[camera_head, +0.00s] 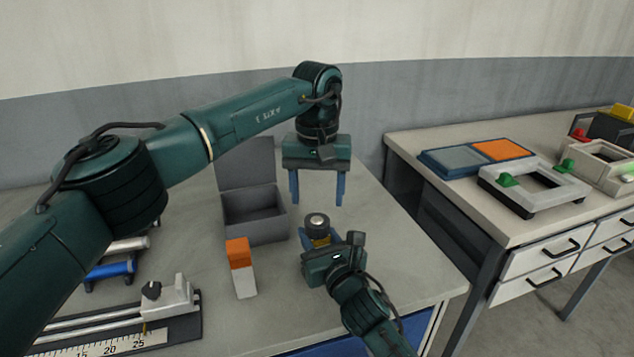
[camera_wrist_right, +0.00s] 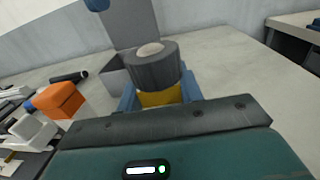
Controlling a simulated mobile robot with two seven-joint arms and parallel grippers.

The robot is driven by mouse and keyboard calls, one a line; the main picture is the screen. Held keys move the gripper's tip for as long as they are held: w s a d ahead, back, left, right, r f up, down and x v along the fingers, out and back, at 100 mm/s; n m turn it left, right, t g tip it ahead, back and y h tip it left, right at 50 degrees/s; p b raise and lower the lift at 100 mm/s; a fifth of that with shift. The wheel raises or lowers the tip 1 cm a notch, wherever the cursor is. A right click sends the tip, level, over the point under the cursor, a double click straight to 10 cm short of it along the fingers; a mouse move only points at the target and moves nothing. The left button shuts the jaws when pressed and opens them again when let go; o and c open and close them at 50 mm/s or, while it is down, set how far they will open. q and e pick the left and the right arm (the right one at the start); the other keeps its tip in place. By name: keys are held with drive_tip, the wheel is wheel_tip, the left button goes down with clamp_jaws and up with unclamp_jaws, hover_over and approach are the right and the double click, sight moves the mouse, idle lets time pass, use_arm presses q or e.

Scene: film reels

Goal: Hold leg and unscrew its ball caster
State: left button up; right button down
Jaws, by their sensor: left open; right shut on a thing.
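The ball caster (camera_head: 317,223) is a dark round housing with a pale ball on top; it also shows in the right wrist view (camera_wrist_right: 153,72). It sits on top of the leg, whose yellow part (camera_wrist_right: 160,98) shows just below it. My right gripper (camera_head: 318,239) is shut on the leg, with its blue fingers on either side of the yellow part. The leg's lower part is hidden by the gripper. My left gripper (camera_head: 318,202) points down, open and empty, above the caster, with its two blue fingers well apart.
A grey open box (camera_head: 256,226) with a raised lid stands left of the caster. An orange and white block (camera_head: 241,268) stands in front of it. A ruler fixture (camera_head: 120,335) lies at the front left. Another bench (camera_head: 455,195) with trays and frames stands at right.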

sight(317, 220)
use_arm(q)
drive_tip(key=shift+f, duration=3.15)
drive_tip(key=shift+c, duration=0.5)
